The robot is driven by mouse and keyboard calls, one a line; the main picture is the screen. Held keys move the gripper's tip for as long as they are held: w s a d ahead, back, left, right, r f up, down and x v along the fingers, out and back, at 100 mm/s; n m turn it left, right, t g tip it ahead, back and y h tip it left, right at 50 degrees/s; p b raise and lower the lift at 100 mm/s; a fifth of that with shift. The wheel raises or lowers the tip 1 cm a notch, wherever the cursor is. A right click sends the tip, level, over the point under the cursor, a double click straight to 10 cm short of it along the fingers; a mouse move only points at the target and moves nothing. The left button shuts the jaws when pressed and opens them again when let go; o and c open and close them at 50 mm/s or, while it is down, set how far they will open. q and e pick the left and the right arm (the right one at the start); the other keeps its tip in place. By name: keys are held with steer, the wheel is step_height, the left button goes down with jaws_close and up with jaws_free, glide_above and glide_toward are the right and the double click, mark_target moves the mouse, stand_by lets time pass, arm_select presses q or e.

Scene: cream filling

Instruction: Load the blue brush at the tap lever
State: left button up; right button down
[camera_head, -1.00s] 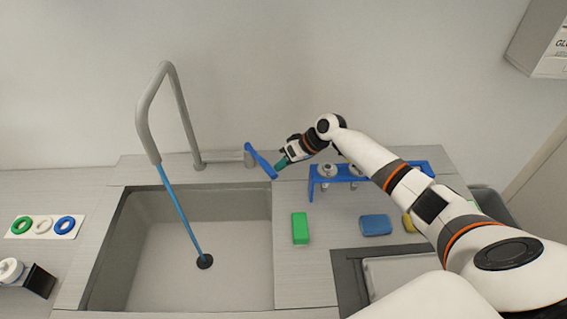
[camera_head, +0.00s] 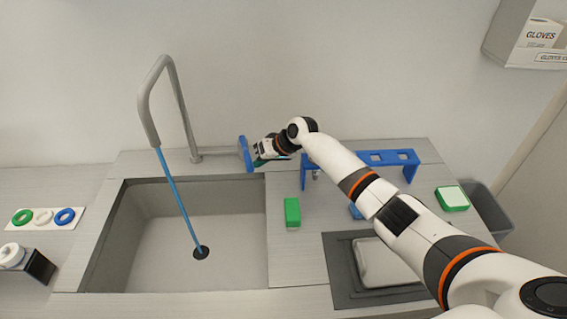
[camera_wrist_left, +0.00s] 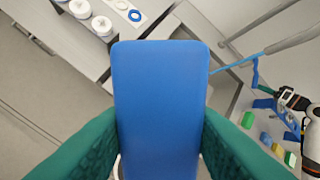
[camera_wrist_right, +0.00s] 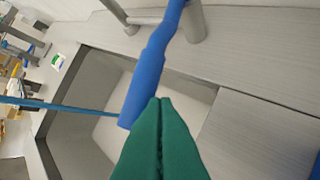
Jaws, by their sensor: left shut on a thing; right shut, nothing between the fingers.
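My left gripper (camera_wrist_left: 160,135) is shut on a flat blue block, the blue brush (camera_wrist_left: 160,90), which fills the middle of the left wrist view; no bristles show. The left gripper is outside the head view. The blue tap lever (camera_head: 244,154) stands right of the faucet (camera_head: 186,110); it also shows in the right wrist view (camera_wrist_right: 152,75). My right gripper (camera_head: 264,152) is shut and empty, its green fingertips (camera_wrist_right: 160,103) close beside the lever; I cannot tell if they touch. A thin blue stream (camera_head: 178,200) runs from the spout to the drain.
The sink (camera_head: 140,265) is otherwise empty. A green block (camera_head: 292,212) lies on the counter to its right, with a blue rack (camera_head: 345,160) behind. A white card with coloured rings (camera_head: 43,217) lies left. A grey bin (camera_head: 490,210) stands at far right.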

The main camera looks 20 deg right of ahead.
mark_target(250, 164)
steer(key=shift+w+a+f, duration=0.15)
steer(key=shift+w+a, duration=0.1)
steer(key=shift+a, duration=0.35)
steer(key=shift+w+a+f, duration=0.1)
steer(key=shift+w+a, duration=0.1)
steer(key=shift+a, duration=0.35)
steer(key=shift+s+a+r, duration=0.15)
steer(key=shift+s+a, duration=0.05)
steer(key=shift+a, duration=0.15)
steer(key=shift+d+p, duration=0.1)
steer(key=shift+p, duration=0.25)
